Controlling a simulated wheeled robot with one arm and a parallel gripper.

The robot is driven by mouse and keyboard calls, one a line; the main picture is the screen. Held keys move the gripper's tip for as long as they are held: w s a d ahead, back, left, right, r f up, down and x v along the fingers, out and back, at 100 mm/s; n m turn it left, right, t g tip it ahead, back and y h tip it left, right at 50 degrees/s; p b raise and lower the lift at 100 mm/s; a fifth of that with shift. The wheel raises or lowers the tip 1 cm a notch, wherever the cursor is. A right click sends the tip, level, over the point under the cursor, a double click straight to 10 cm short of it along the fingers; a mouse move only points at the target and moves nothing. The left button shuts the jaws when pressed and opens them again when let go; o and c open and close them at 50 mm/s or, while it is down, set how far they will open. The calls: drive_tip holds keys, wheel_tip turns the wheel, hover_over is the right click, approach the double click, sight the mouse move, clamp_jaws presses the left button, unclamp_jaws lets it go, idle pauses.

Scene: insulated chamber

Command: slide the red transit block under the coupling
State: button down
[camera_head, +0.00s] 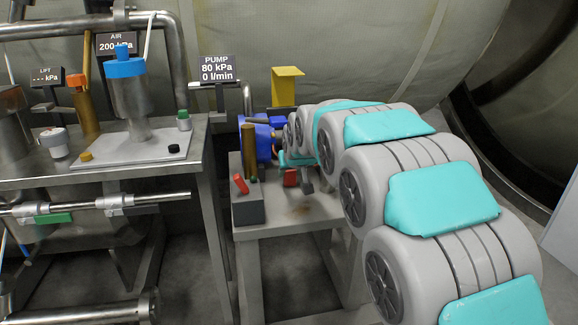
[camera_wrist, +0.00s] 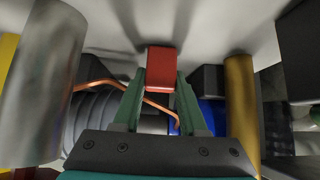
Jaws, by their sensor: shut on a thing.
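The red transit block (camera_wrist: 162,66) sits between the two green fingertips of my gripper (camera_wrist: 162,82) in the wrist view. The fingers touch its sides and are shut on it. In the head view the red block (camera_head: 290,178) shows small at the end of my arm, over the grey pump stand (camera_head: 300,214). Behind the fingers in the wrist view are a grey ribbed cylinder (camera_wrist: 95,112) and a blue body (camera_wrist: 213,116). I cannot clearly make out the coupling; my arm hides much of that area in the head view.
A blue machine (camera_head: 263,140) stands at the back of the pump stand. A brass post (camera_head: 249,153) and a grey box with a red lever (camera_head: 240,184) stand at its left. A thin copper pipe (camera_wrist: 98,83) crosses close behind the fingers. A bench (camera_head: 100,172) is further left.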

drive_tip(key=shift+w+a, duration=0.2)
drive_tip(key=shift+w, duration=0.2)
drive_tip(key=shift+s+d, duration=0.1)
drive_tip(key=shift+f, duration=0.2)
drive_tip(key=shift+c, duration=2.3)
unclamp_jaws()
drive_tip(key=shift+r, duration=0.1)
